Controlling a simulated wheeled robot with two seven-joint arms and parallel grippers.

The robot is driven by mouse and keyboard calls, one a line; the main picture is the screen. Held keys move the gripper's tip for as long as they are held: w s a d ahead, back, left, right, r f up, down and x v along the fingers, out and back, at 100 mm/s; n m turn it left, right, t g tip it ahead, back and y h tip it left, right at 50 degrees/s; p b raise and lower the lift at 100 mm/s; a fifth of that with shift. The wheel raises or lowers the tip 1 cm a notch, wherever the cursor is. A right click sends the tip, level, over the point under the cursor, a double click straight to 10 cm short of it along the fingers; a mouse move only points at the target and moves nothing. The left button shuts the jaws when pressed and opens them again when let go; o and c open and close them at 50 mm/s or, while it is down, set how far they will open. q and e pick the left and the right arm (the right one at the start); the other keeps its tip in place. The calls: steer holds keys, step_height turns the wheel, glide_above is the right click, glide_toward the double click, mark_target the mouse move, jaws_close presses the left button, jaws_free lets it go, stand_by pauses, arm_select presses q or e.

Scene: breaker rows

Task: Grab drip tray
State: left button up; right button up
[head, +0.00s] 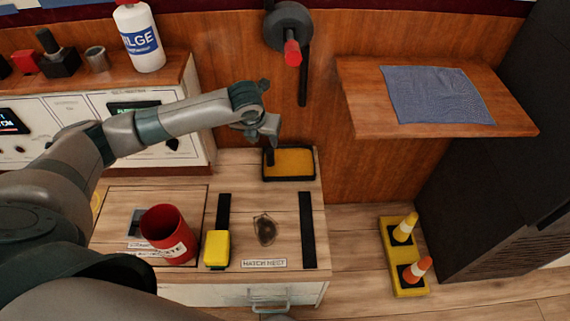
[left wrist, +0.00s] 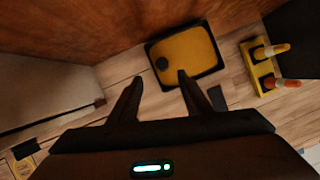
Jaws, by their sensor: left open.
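The drip tray (head: 290,163) is a shallow tray with a yellow inside and a black rim. It lies at the back right of the wooden counter, against the wall. It also shows in the left wrist view (left wrist: 195,57), with a dark round spot near its left side. My left gripper (head: 270,155) is open and empty above the tray's left end. In the left wrist view its two fingers (left wrist: 158,82) point toward the tray, and the right fingertip overlaps its near edge. Whether a finger touches the tray I cannot tell. My right gripper is not in view.
A red bucket (head: 168,236), a yellow block (head: 217,249) and black strips (head: 307,230) are on the counter. A wall lever with a red grip (head: 292,54) hangs above the tray. A wooden shelf (head: 430,125) with a blue cloth (head: 436,95) juts out at right.

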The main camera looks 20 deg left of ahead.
arm_select(q)
glide_above(270, 152)
steer(key=s, duration=0.2)
step_height(270, 152, down, 6)
steer(key=shift+s+a+r+b, duration=0.1)
steer(key=shift+a+r+b, duration=0.1)
steer(key=shift+b, duration=0.25)
steer(key=shift+w+f, duration=0.25)
steer(key=shift+f, duration=0.25)
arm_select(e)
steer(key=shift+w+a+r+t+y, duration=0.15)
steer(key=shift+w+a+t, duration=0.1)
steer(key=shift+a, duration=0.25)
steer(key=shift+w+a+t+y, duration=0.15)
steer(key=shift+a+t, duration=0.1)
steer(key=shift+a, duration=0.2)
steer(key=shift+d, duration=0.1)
arm_select(q)
steer(key=shift+f, duration=0.15)
steer(key=shift+w+d+f, duration=0.1)
steer(key=shift+f, duration=0.2)
steer(key=b+x, duration=0.1)
steer(key=x, duration=0.2)
steer(key=shift+d+f, duration=0.1)
steer(key=shift+d, duration=0.05)
steer(key=shift+w+f, duration=0.2)
steer(key=shift+f, duration=0.35)
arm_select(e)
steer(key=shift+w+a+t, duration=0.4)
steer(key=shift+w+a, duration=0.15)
